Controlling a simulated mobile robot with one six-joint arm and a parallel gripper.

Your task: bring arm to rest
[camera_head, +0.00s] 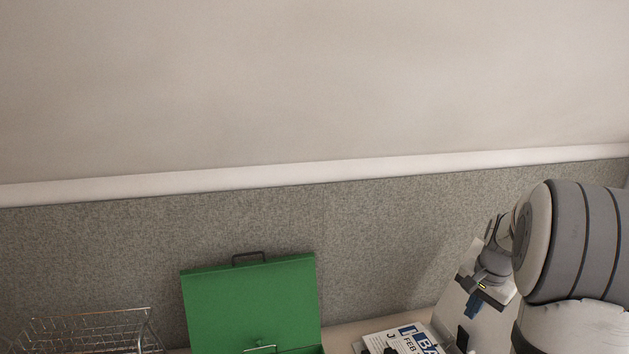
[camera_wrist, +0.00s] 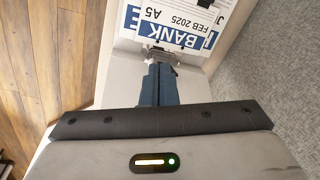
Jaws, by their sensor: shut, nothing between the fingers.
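My gripper (camera_wrist: 160,84) is shut and empty in the wrist view, its two blue fingers together. It points toward a clipboard of papers (camera_wrist: 180,22) with the words BANK and FEB 2025. In the head view my gripper (camera_head: 472,306) hangs at the lower right, beside my large grey arm links. The papers (camera_head: 405,340) show there at the bottom edge, to the left of my gripper. I cannot tell how far above the desk the fingertips are.
A green box (camera_head: 250,300) with its lid raised stands at the bottom centre. A wire basket (camera_head: 85,330) is at the lower left. A grey fabric partition (camera_head: 370,240) runs behind the desk. Wood floor (camera_wrist: 45,60) shows at left in the wrist view.

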